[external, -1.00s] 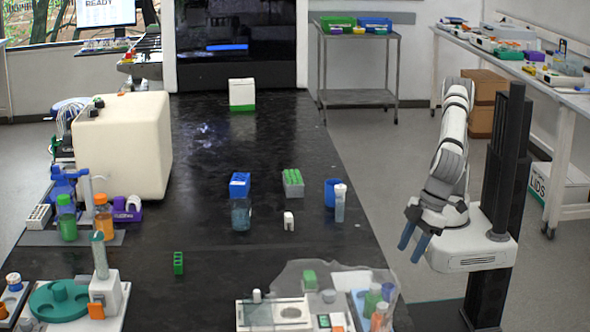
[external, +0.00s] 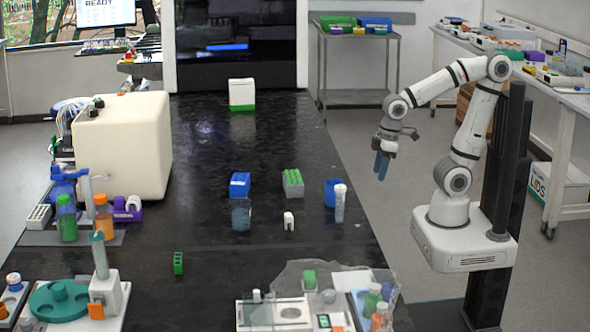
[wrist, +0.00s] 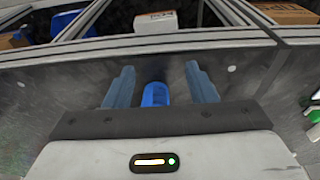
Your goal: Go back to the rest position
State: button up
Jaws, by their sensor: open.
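My gripper (external: 381,166) hangs in the air to the right of the black bench (external: 215,135), with its blue fingers pointing down. It is raised above the floor, apart from the bench and its objects. In the wrist view my gripper (wrist: 162,84) has its two blue-grey fingers spread apart. A small blue object (wrist: 155,94) shows between the fingers in that view; I cannot tell how far beyond them it is. No object is visibly held.
A blue cup (external: 332,193) and a capped tube (external: 340,204) stand near the bench's right edge. A green rack (external: 293,182), a blue rack (external: 240,184) and a glass beaker (external: 241,213) stand further left. A metal cart (external: 358,98) stands behind.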

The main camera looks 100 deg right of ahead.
jog(key=shift+s+d+f, duration=0.35)
jog(key=shift+s+d, duration=0.05)
jog(key=shift+s, duration=0.2)
